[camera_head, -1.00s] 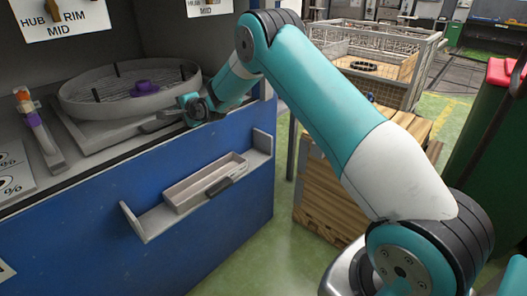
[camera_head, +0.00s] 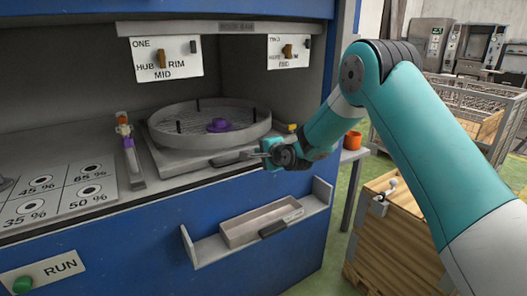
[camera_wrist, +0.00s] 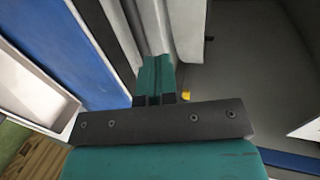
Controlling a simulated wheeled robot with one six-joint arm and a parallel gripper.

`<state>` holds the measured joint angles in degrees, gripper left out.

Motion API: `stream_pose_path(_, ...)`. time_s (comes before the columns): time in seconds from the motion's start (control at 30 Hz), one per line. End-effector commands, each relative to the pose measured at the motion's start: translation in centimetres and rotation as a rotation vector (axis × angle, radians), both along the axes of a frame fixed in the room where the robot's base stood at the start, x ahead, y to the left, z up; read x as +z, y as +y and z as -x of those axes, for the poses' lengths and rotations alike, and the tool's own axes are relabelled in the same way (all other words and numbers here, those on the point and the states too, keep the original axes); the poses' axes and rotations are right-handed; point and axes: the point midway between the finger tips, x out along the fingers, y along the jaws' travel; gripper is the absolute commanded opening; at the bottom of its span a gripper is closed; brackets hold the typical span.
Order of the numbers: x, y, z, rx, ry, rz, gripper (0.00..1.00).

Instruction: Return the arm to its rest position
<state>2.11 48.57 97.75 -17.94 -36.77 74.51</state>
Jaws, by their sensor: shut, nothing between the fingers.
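My gripper (camera_head: 258,156) is shut and empty. It is at the front right edge of the grey turntable platform (camera_head: 185,160), pointing left in the head view; I cannot tell whether it touches. My teal arm reaches in from the right with its elbow raised. In the wrist view the closed teal fingers (camera_wrist: 154,68) show with nothing between them. The round turntable (camera_head: 160,128) has a rim, dark pegs and a purple hub piece (camera_head: 218,125).
A shelf holding a grey tray (camera_head: 242,235) juts from the blue cabinet front (camera_head: 130,262) below my gripper. A slider post (camera_head: 130,160) stands left of the turntable. A wooden crate (camera_head: 385,240) and wire cage (camera_head: 465,105) stand at right. A green RUN button (camera_head: 23,284) is lower left.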

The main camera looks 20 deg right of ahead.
Motion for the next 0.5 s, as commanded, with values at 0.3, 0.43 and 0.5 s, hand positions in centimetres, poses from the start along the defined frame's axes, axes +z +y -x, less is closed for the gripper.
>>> stream_pose_path(0.3,1.7,1.0,2.0,0.057,0.031,0.062,0.00)
stream_pose_path(0.43,4.8,4.8,6.7,0.237,0.111,0.232,0.00)
stream_pose_path(0.5,6.6,7.2,10.8,0.384,0.159,0.357,0.00)
